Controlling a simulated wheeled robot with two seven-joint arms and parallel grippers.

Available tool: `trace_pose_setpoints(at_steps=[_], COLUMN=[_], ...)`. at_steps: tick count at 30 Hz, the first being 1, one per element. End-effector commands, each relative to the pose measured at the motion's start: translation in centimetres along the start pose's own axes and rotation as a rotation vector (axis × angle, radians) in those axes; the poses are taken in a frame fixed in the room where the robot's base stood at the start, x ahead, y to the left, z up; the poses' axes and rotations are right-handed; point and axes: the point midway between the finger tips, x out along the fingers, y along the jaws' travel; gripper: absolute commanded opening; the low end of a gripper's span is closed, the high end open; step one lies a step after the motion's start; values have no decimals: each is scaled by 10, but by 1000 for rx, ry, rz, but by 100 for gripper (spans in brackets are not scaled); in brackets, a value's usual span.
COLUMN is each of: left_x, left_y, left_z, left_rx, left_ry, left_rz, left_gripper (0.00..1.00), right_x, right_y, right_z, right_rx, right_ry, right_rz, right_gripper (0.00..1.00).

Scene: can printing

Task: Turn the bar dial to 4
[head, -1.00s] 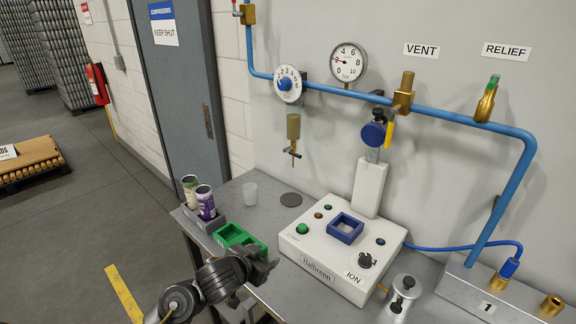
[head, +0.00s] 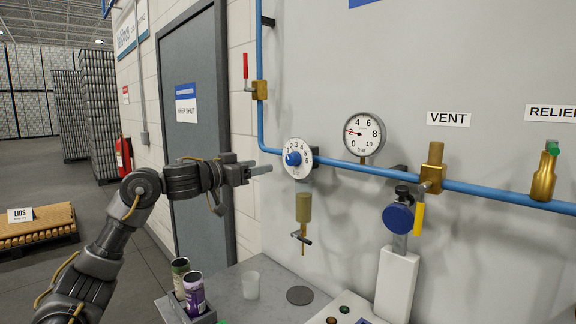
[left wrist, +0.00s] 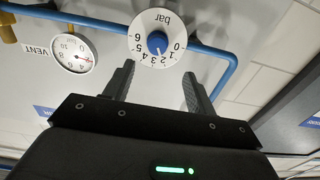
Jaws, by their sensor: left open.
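The bar dial (head: 299,152) is a white disc with numbers from 0 to 6 and a blue knob (head: 293,158) at its centre, mounted on the blue pipe. It also shows upside down in the left wrist view (left wrist: 171,20), with its knob (left wrist: 157,43) ahead of my fingers. I cannot tell for certain which number the knob points at. My left gripper (head: 262,169) is open and empty, just left of the dial and apart from it. In the wrist view its two fingers (left wrist: 157,85) reach toward the dial. My right gripper is not in view.
A round pressure gauge (head: 362,135) stands right of the dial, its red needle near 2. The blue pipe (head: 338,172) runs along the wall. A brass filter (head: 303,207) hangs below the dial. Cans (head: 194,292) and a cup (head: 250,285) stand on the table below.

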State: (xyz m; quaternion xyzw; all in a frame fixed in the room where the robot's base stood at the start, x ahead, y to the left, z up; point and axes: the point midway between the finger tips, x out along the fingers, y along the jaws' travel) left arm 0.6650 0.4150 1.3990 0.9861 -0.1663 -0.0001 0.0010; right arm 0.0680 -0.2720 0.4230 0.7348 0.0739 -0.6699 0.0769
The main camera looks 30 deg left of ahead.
Motion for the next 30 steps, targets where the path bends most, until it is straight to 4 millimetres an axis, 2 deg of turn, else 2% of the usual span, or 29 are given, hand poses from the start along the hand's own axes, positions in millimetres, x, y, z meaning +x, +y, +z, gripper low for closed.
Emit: trace_pose_setpoints(at_steps=[5,19,24,30], left_x=[14,93,107,110], left_y=[4,3,2,2], left_z=[-2,-3,-1,1], left_rx=[-2,-1,0,2], left_ry=[0,-1,0,1], left_rz=[8,4,3,1], left_gripper=[56,56,56,56], right_x=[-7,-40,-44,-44], right_y=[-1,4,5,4], right_z=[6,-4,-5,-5], right_rx=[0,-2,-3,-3], right_ry=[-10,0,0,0], right_rz=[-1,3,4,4], right_gripper=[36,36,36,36])
